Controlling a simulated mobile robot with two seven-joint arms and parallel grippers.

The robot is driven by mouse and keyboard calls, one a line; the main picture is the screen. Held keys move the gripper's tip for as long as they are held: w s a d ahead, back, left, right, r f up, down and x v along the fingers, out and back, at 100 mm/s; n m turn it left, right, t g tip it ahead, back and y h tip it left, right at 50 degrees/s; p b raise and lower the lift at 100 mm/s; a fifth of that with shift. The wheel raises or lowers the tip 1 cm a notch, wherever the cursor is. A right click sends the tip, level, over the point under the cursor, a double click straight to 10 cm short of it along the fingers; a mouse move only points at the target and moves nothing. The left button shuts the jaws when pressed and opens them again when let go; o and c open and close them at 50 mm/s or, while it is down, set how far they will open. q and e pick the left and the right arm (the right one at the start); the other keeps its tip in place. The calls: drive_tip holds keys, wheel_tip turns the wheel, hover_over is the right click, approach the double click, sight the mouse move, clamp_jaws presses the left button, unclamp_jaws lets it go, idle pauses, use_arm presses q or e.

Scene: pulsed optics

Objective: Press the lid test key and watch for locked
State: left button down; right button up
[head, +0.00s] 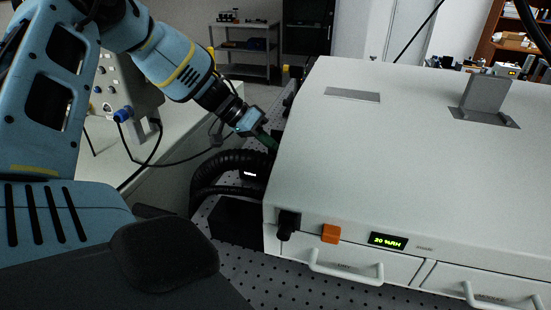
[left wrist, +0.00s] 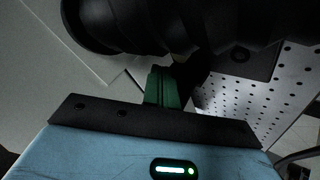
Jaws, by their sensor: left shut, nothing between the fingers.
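A large pale enclosure (head: 400,150) fills the right of the head view. Its front carries an orange block (head: 331,233), a black fitting (head: 288,222) and a lit display (head: 388,241) reading "20 %RH". A small white lit readout (head: 249,174) shows beside the enclosure's left side; its text is too small to read. I cannot pick out the lid test key. My left gripper (head: 270,142) is by the enclosure's left side, its green fingers partly hidden. In the left wrist view its fingers (left wrist: 163,87) are together and empty, close to a black ribbed hose (left wrist: 150,25). My right gripper is not in view.
The black ribbed hose also shows in the head view (head: 215,168), curving below my left gripper. A perforated optical table (head: 300,293) lies under the enclosure. A grey instrument box (head: 125,90) with cables stands at left. Drawer handles (head: 345,275) project from the enclosure's front.

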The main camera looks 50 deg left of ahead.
use_arm(q)
wheel_tip(320, 180, up, 4)
drive_tip(key=shift+r+p, duration=0.2)
drive_tip(key=shift+p, duration=0.5)
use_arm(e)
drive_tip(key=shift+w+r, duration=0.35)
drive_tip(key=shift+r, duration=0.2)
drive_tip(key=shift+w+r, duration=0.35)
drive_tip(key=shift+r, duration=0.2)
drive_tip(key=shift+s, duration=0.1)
